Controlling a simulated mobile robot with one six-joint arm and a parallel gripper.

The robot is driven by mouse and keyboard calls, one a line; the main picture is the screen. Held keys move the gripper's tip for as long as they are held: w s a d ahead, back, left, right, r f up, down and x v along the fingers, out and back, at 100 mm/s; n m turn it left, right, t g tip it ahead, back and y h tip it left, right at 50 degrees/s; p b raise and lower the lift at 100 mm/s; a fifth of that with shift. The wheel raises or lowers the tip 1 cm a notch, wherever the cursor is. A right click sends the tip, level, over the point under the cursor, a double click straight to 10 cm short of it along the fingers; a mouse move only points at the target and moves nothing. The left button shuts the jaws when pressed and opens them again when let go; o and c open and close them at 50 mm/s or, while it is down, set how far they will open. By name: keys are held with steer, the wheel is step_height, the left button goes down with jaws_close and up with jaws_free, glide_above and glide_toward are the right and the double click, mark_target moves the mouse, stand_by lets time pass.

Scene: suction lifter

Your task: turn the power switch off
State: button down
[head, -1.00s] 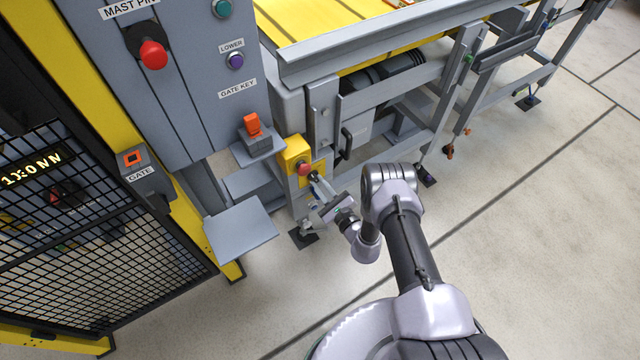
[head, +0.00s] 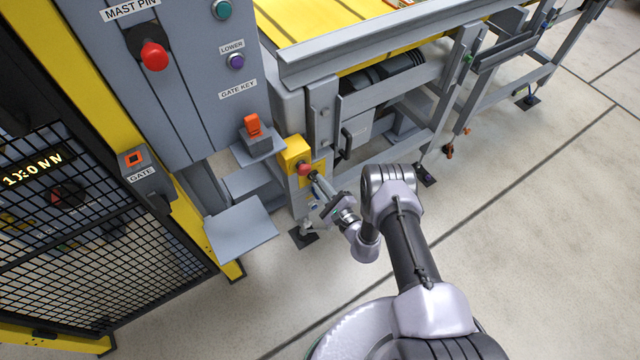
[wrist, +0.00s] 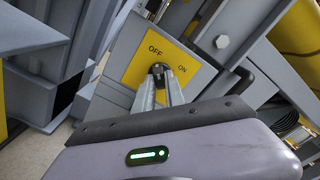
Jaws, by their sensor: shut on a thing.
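The power switch is a small dark knob (wrist: 158,68) on a yellow plate (wrist: 138,72) marked OFF on the left and ON on the right in the wrist view. The plate looks tilted there. My gripper (wrist: 163,82) is shut on the knob, with a finger on each side. The fingers hide part of the knob, and I cannot tell clearly which word it points to. In the head view my gripper (head: 314,179) reaches the plate just below a red button (head: 304,169) on a yellow box (head: 292,150).
A grey shelf (head: 240,232) juts out left of my gripper. An orange key or switch (head: 252,125) stands on a bracket above. A black mesh gate (head: 90,250) is at the left. Conveyor frame legs stand to the right. The floor (head: 540,230) at right is clear.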

steer(key=c, duration=1.4)
jaws_free()
steer(key=p+v, duration=0.6)
steer(key=v, duration=1.1)
steer(key=shift+s+d, duration=0.1)
steer(key=shift+d, duration=0.05)
